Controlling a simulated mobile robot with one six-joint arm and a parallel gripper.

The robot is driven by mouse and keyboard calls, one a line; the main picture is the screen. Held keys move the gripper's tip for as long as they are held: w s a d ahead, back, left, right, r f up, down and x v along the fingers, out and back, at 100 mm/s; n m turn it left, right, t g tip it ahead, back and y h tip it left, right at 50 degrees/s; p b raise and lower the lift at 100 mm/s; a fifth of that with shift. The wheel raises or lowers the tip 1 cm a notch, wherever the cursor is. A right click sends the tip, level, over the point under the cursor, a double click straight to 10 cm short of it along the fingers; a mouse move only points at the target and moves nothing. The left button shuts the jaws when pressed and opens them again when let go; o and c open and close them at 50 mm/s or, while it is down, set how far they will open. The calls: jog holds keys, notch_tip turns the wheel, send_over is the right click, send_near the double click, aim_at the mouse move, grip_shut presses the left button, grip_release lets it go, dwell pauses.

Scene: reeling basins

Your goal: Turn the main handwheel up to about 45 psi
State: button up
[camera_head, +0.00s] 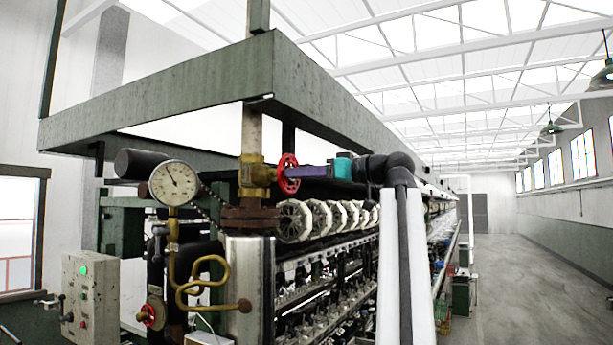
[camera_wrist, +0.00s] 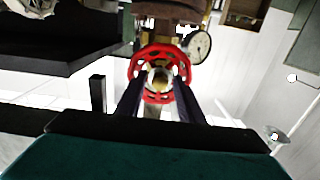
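The red main handwheel (camera_head: 288,174) is on the brass valve (camera_head: 256,177) at the middle of the head view. My gripper (camera_head: 301,172) reaches it from the right, its fingers level with the wheel. In the wrist view the wheel (camera_wrist: 160,50) faces me, and the two dark fingers of my gripper (camera_wrist: 160,82) stand apart either side of its hub, tips at the wheel. Whether they touch it I cannot tell. The round pressure gauge (camera_head: 174,183) is left of the valve, its needle pointing up and left; its numbers are too small to read. It also shows in the wrist view (camera_wrist: 199,46).
A second, smaller red handwheel (camera_head: 150,316) sits low on the left. A grey control box (camera_head: 90,295) with a lit green button stands beside it. A brass coiled pipe (camera_head: 210,275) hangs below the gauge. The reeling machine runs back; the right aisle floor (camera_head: 530,275) is clear.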

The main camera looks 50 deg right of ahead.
jog(key=c, duration=0.9)
jog(key=shift+o, duration=0.2)
jog(key=shift+f+b, duration=0.1)
jog(key=shift+b, duration=0.45)
jog(key=shift+n+b, duration=1.15)
jog(key=shift+n, duration=4.35)
